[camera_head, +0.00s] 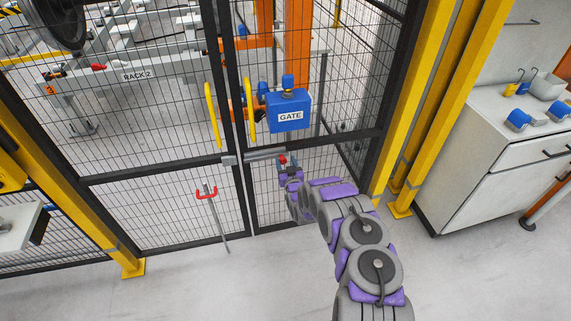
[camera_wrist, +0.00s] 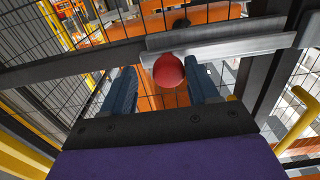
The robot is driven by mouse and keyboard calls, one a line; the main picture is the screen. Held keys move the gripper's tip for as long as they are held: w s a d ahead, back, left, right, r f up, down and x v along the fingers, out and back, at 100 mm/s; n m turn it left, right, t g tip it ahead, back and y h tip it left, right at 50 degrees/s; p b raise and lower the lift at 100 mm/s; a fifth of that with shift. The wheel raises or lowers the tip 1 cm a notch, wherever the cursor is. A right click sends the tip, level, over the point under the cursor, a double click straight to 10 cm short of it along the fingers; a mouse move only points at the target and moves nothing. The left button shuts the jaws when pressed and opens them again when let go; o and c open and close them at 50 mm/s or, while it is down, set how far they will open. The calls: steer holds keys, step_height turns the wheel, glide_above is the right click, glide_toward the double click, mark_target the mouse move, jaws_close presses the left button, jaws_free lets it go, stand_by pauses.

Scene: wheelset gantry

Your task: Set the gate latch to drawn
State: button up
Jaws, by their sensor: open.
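The gate latch (camera_head: 265,154) is a grey bar lying along the dark crossbar of the mesh gate, below the blue GATE box. In the wrist view the latch bar (camera_wrist: 230,44) runs across the upper part. Its round red knob (camera_wrist: 168,71) shows between the two finger tips; it also shows small in the head view (camera_head: 283,159). My gripper (camera_head: 289,170) is just below the latch. In the wrist view my gripper (camera_wrist: 164,80) is open, with a finger on each side of the knob and visible gaps. Whether the knob lies fully at finger depth is unclear.
The blue GATE box (camera_head: 289,110) is above the latch. Yellow handles (camera_head: 250,112) stand on both gate panels. A red-ended rod (camera_head: 207,193) stands at left. Yellow posts and a workbench (camera_head: 500,150) are at right. The floor in front is clear.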

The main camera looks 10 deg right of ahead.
steer(key=shift+s+a, duration=0.1)
steer(key=shift+a, duration=0.05)
steer(key=shift+s+a, duration=0.1)
steer(key=shift+s, duration=0.2)
steer(key=s+p, duration=0.3)
steer(key=s, duration=1.3)
steer(key=shift+s+d, duration=0.2)
steer(key=shift+s, duration=0.1)
